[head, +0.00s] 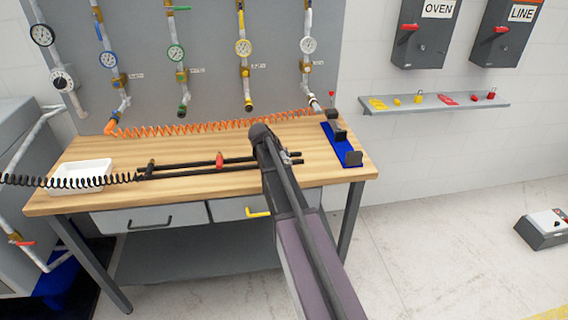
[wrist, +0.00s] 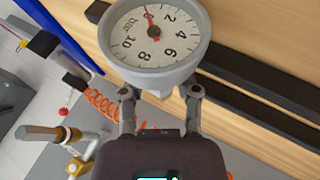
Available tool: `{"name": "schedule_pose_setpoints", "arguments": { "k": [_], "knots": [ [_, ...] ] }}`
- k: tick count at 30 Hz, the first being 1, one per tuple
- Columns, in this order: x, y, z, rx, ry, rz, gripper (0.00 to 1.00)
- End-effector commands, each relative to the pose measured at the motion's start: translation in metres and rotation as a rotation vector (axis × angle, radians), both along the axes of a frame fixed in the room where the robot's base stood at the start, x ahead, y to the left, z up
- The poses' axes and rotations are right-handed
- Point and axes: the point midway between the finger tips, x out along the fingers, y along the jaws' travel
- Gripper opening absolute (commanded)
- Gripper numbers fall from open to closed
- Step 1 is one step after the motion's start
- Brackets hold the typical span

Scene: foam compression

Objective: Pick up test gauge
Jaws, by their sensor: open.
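The test gauge (wrist: 135,50) shows in the wrist view as a round grey case with a white dial marked in bar and a red needle. My gripper (wrist: 160,93) is open, with its two fingertips at the near side of the gauge, by its lower rim and stem. I cannot tell whether either finger touches it. In the head view my own arm hides most of my gripper and I cannot make out the gauge; they are over the right part of the wooden bench (head: 110,152).
Dark rails (head: 190,172) with a red fitting (head: 219,160) lie along the bench. A blue stand (head: 338,142) with dark blocks is at the right end. A white tray (head: 88,170) is at the left. An orange coiled hose (head: 190,129) runs along the back below wall gauges.

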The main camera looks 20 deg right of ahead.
Motion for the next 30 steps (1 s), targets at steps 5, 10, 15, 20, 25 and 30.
{"name": "schedule_pose_setpoints", "arguments": {
  "k": [5, 10, 15, 20, 25, 30],
  "knots": [
    [0.0014, -0.0031, -0.0046, 0.0, 0.0, 0.0, 0.42],
    [0.0014, -0.0031, -0.0039, 0.0, -0.001, 0.0, 0.42],
    [0.0013, -0.003, -0.0039, 0.0, -0.001, 0.0, 0.42],
    [0.0012, -0.0029, -0.0039, 0.0, -0.001, 0.0, 0.42],
    [0.0013, -0.003, -0.0039, 0.0, -0.001, 0.0, 0.03],
    [0.0013, -0.0031, -0.0039, 0.0, -0.001, 0.0, 0.0]
  ]
}}
